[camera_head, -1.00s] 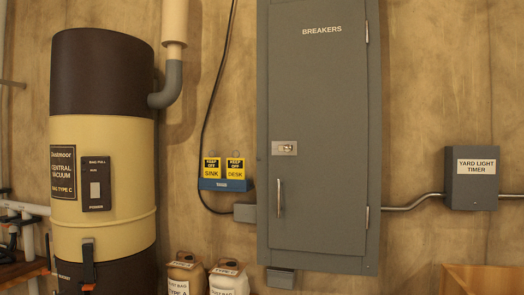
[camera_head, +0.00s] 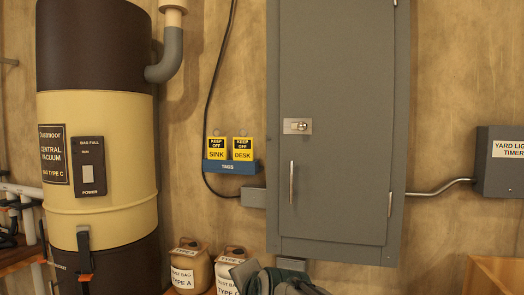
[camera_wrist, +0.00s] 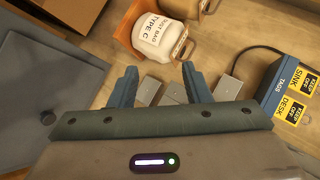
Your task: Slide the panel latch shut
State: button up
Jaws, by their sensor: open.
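The grey breaker panel (camera_head: 340,185) is on the wall right of centre in the head view, its door closed. Its latch (camera_head: 297,126) is a small metal plate with a knob at the door's left edge, above a vertical handle (camera_head: 291,183). I cannot tell whether the latch is shut. My gripper (camera_wrist: 158,80) is open and empty in the wrist view, its two blue fingers apart. The latch does not show clearly there. Part of my arm shows at the bottom of the head view, below the panel.
A blue tag rack (camera_head: 231,167) with SINK and DESK tags hangs left of the panel. Dust bag containers (camera_head: 190,268) stand below it. A tall vacuum (camera_head: 97,150) is at left. The yard light timer box (camera_head: 500,165) is at right, joined by conduit.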

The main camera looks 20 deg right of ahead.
jog(key=w+d+r+m+t+h, duration=0.1)
jog(key=w+d+r+m+t, duration=0.15)
jog(key=w+r+m, duration=0.4)
jog(key=m+t+h, duration=0.4)
jog(key=m+h, duration=0.8)
jog(key=m, duration=1.1)
send_near(302, 127)
jog(key=shift+t, duration=0.25)
jog(key=p+x, duration=0.5)
jog(key=x, duration=0.2)
jog(key=shift+w+d+r+p, duration=0.15)
jog(key=shift+w+p, duration=0.15)
jog(key=shift+p, duration=0.05)
jog(key=shift+w+d+r, duration=0.15)
jog(key=shift+w+d, duration=0.2)
jog(key=shift+w, duration=0.25)
grip_shut()
